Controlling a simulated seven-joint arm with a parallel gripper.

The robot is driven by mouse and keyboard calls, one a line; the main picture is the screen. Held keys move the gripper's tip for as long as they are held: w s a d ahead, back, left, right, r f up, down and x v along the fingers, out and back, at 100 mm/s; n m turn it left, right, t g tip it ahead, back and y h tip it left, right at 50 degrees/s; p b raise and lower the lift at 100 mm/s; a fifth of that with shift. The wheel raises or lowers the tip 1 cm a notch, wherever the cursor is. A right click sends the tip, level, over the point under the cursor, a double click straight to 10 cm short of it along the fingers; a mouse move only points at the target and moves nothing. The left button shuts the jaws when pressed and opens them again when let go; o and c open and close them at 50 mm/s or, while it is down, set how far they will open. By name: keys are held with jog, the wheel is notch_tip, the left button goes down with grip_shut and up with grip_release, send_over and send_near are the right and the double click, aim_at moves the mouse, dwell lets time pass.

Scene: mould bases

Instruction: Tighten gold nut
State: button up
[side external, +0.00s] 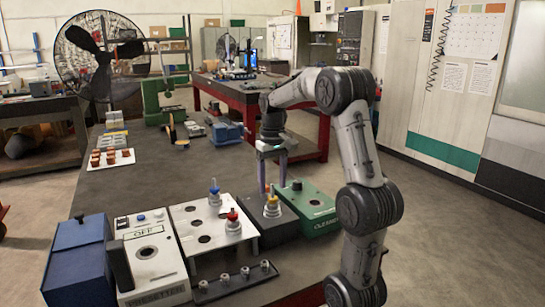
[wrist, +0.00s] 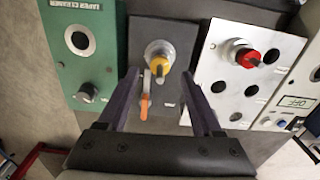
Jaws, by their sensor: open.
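The gold nut (side external: 271,201) sits on an upright silver tool holder in a dark fixture block (side external: 262,222). In the wrist view the gold nut (wrist: 158,62) lies ahead of my fingertips, with an orange lever (wrist: 145,105) below it on the dark block (wrist: 178,32). My gripper (side external: 272,186) is open and points down over the dark block, its purple fingers close to the nut. In the wrist view the gripper's (wrist: 160,73) fingers stand apart to left and right of the nut. I cannot tell whether either finger touches it.
Left of the block in the side view is a white plate (side external: 190,222) with red-nut (side external: 232,216) and blue-nut (side external: 214,187) holders. A green cleaner box (side external: 312,212) stands close on the right. A white presetter (side external: 155,262) and a blue box (side external: 80,262) stand further left.

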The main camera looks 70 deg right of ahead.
notch_tip(320, 180, up, 11)
dwell(0.3)
dwell(0.4)
jog(key=a+r+n+t, duration=0.25)
jog(key=a+n, duration=0.25)
jog(key=a, duration=1.3)
jog(key=s+a+f+n+t, duration=0.3)
jog(key=s+a+f, duration=0.5)
jog(key=f, duration=0.4)
jog(key=shift+a+n, duration=0.3)
jog(key=shift+a, duration=0.55)
jog(key=shift+s, duration=0.1)
